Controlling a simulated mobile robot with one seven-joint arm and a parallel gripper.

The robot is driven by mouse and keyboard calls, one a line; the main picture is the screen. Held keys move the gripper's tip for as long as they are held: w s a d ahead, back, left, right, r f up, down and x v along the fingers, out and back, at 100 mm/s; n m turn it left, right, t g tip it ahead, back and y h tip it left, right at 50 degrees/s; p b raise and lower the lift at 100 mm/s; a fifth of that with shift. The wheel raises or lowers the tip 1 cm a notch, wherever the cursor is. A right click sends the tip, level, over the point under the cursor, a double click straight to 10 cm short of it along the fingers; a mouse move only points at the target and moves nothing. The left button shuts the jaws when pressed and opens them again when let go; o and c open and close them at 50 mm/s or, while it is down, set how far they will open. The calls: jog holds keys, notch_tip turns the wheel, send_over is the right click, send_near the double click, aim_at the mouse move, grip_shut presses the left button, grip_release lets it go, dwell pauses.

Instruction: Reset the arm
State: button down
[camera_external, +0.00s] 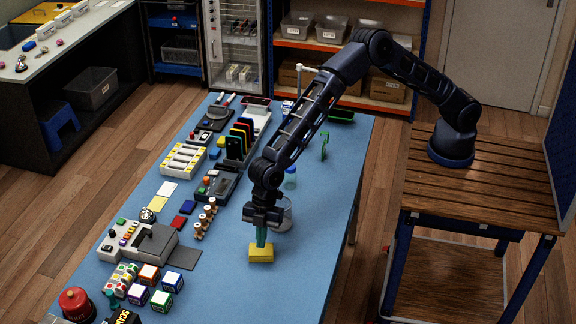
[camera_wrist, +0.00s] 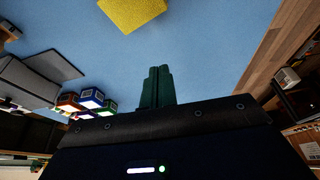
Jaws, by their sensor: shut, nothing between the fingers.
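My dark blue arm reaches from its base on the wooden stand over the blue table (camera_external: 316,262). My gripper (camera_external: 261,242) points down, with its green fingers shut together and nothing between them. In the external view the fingertips show just above or at a yellow block (camera_external: 261,254); I cannot tell there whether they touch. In the wrist view the shut fingers (camera_wrist: 157,72) are at the middle, and the yellow block (camera_wrist: 133,10) lies beyond the tips on the table, apart from them in the picture.
A clear jar (camera_external: 284,216) stands close behind my gripper. Several coloured cubes (camera_external: 160,300), a grey device (camera_external: 158,243), wooden pegs (camera_external: 204,218) and phones in a rack (camera_external: 240,138) fill the table's left side. A red bell-shaped button (camera_external: 76,303) sits front left. The right front is clear.

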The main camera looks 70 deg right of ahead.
jog(key=w+d+r+m+t+h, duration=0.1)
jog(key=w+d+r+m+t, duration=0.2)
jog(key=d+r, duration=1.65)
jog(key=s+d+r+m, duration=0.2)
jog(key=d+r, duration=0.1)
jog(key=d, duration=0.5)
jog(key=s+d+r+m+h, duration=0.1)
jog(key=d+r, duration=0.2)
jog(key=d, duration=0.4)
jog(key=s+d+r+m, duration=0.2)
jog(key=d+r, duration=0.2)
jog(key=d, duration=0.4)
jog(key=s+d+r+m+t+h, duration=0.1)
jog(key=s+d+r+m, duration=0.1)
jog(key=s+d, duration=0.55)
jog(key=s+d+r+m, duration=0.25)
jog(key=s+d, duration=0.25)
jog(key=d, duration=0.5)
jog(key=s+d+f+m, duration=0.2)
jog(key=s+d, duration=0.4)
jog(key=s, duration=0.2)
jog(key=s+d+f+m, duration=0.2)
jog(key=s+d, duration=0.3)
jog(key=s, duration=0.4)
jog(key=shift+s+d+f+m+t+h, duration=0.2)
jog(key=shift+d+f+m+t+h, duration=0.15)
jog(key=shift+m, duration=0.4)
